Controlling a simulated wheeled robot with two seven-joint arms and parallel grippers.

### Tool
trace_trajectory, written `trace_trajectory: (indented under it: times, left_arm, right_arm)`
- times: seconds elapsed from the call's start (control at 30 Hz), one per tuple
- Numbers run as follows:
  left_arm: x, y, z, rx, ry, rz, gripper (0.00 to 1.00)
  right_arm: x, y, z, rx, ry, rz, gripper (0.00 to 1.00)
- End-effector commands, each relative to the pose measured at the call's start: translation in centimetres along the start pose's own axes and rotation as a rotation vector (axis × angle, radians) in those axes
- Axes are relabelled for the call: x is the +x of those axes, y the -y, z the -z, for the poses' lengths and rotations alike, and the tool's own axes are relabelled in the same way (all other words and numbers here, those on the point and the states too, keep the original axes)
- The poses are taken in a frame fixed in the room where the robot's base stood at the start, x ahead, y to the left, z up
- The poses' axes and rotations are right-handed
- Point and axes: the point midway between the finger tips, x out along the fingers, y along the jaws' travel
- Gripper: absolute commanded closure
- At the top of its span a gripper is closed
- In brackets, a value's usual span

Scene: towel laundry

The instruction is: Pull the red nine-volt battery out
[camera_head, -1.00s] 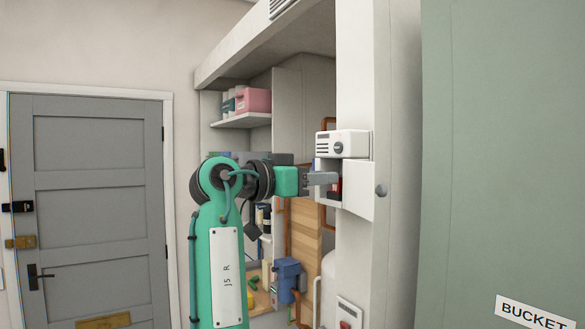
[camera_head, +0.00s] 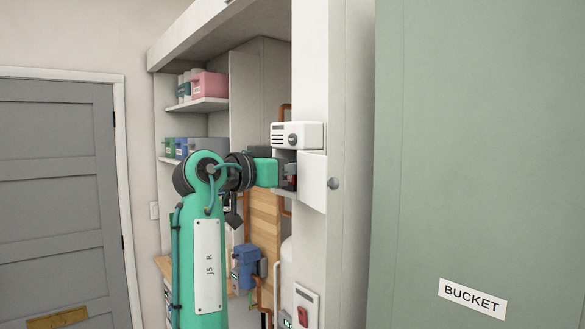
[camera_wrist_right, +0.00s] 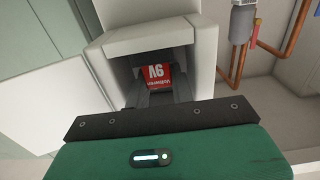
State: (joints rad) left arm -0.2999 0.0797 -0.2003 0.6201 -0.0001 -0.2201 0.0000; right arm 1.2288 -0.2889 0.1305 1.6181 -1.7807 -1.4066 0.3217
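The red nine-volt battery (camera_wrist_right: 156,77), marked 9V, sits inside the dark opening of a white box-like unit (camera_wrist_right: 202,58) in the right wrist view. In the head view a small red patch of the battery (camera_head: 292,181) shows below the white unit's upper part (camera_head: 297,135). My right gripper (camera_wrist_right: 164,94) reaches into the opening. Its two grey fingers are apart and point at the battery, whose lower part is hidden. In the head view my right gripper (camera_head: 288,170) is at the unit's left side. I cannot see any finger pressing on the battery. My left gripper is in neither view.
A white panel with a round knob (camera_head: 333,183) is close to the right of the unit. A green door labelled BUCKET (camera_head: 472,298) fills the right side. Copper pipes (camera_wrist_right: 296,38) run near the unit. Shelves with a pink container (camera_head: 209,86) stand behind.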

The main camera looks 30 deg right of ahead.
Motion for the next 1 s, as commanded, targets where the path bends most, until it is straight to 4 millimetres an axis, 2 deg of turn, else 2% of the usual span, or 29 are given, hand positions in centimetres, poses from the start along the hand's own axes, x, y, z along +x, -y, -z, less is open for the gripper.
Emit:
trace_trajectory:
  times: [0.5,0.83,1.0]
  left_arm:
    - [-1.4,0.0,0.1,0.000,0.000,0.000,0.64]
    - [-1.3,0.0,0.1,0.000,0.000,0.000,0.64]
    - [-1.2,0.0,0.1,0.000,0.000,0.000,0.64]
  right_arm:
    - [0.0,0.0,2.1,-0.001,0.000,0.000,0.99]
    - [-0.1,0.0,2.1,0.000,0.000,0.000,0.99]
    - [-0.8,0.0,2.1,0.000,0.000,0.001,0.99]
